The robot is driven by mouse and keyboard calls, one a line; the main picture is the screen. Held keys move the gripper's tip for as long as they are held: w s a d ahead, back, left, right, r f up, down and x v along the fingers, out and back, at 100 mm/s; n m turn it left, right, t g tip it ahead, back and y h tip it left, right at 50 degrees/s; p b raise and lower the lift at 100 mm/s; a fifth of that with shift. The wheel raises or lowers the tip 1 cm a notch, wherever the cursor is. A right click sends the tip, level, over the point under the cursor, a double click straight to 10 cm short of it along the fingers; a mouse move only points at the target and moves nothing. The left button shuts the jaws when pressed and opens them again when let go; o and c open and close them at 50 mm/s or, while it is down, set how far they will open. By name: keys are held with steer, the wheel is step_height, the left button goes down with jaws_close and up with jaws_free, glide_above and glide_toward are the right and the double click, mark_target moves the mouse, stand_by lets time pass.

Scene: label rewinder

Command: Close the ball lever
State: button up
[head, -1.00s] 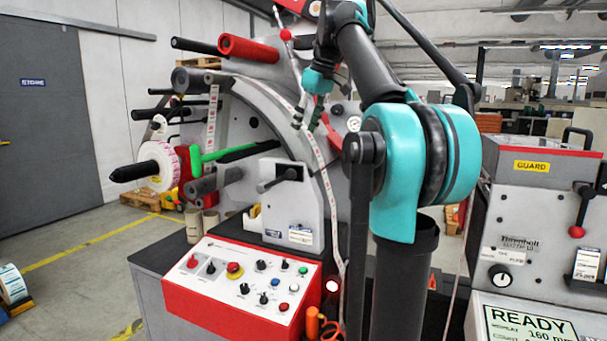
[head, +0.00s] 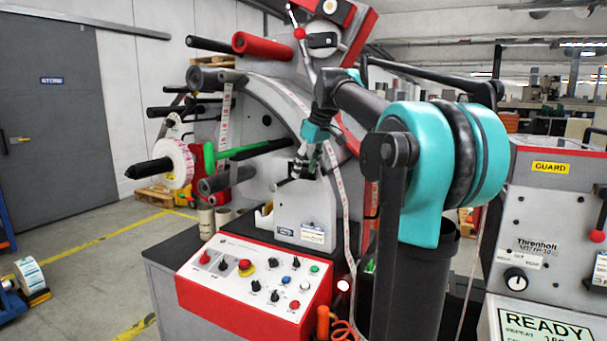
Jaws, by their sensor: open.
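A thin metal lever with a red ball (head: 300,33) stands nearly upright at the top of the grey rewinder. A second lever with a red ball (head: 597,236) hangs on the guard unit at the right edge. A short black handle (head: 283,185) is on the grey housing above the control panel, partly hidden by my gripper. Which of these is the ball lever I cannot tell for sure. My gripper (head: 306,172) points down in front of the black handle. Its jaws are open, and I see nothing between them. Whether it touches the handle cannot be told.
A red control panel (head: 255,287) with several knobs juts out below the housing. A green arm (head: 209,162) and a white label roll (head: 176,164) stick out at left. The label web (head: 342,205) runs down beside my gripper. Open floor lies at far left.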

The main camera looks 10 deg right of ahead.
steer(key=shift+x, duration=1)
jaws_close()
